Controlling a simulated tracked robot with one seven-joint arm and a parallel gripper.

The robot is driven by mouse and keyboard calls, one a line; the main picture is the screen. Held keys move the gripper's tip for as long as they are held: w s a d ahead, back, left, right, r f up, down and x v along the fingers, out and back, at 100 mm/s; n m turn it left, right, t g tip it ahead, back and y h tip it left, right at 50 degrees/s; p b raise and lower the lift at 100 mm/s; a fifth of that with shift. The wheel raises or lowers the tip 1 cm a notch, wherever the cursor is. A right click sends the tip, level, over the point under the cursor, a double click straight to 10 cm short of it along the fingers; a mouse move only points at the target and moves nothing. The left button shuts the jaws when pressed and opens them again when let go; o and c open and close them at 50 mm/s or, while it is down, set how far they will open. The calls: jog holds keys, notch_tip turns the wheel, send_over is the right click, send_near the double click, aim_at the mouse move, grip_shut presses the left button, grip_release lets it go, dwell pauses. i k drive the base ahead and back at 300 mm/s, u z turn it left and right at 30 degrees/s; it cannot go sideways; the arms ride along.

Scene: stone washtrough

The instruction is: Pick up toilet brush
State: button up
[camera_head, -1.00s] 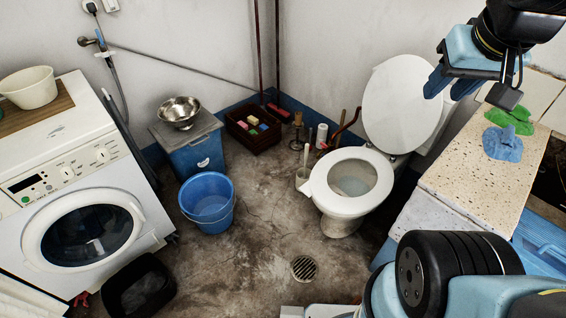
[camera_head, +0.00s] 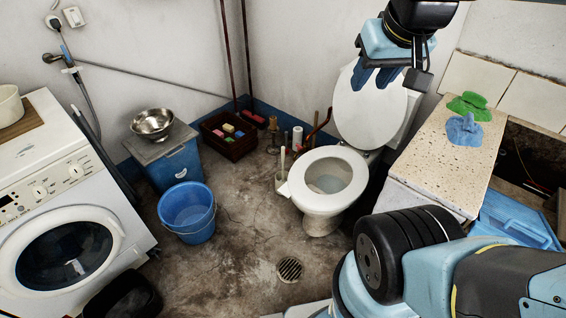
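The toilet brush (camera_head: 282,181) stands upright on the floor just left of the toilet. A pale holder and a thin light handle show, and the bristles are hidden. The white toilet (camera_head: 322,204) has its lid (camera_head: 368,112) raised. My gripper (camera_head: 371,82) has blue fingers and hangs at the upper right, in front of the raised lid in the picture. Its two fingers look apart with nothing between them. It is well above and to the right of the brush, not touching it.
A blue bucket (camera_head: 187,214) stands left of the brush, with a blue bin (camera_head: 176,166) and metal bowl (camera_head: 152,122) behind. A dark crate (camera_head: 229,144) and paper roll (camera_head: 297,138) are near the wall. A speckled counter (camera_head: 440,160) stands right. The floor around the drain (camera_head: 290,269) is clear.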

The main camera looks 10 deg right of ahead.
aim_at(283, 149)
jog(key=z, duration=0.3)
jog(key=i, duration=0.1)
jog(key=u, duration=2)
jog(key=i, duration=1.2)
jog(key=z, duration=2.25)
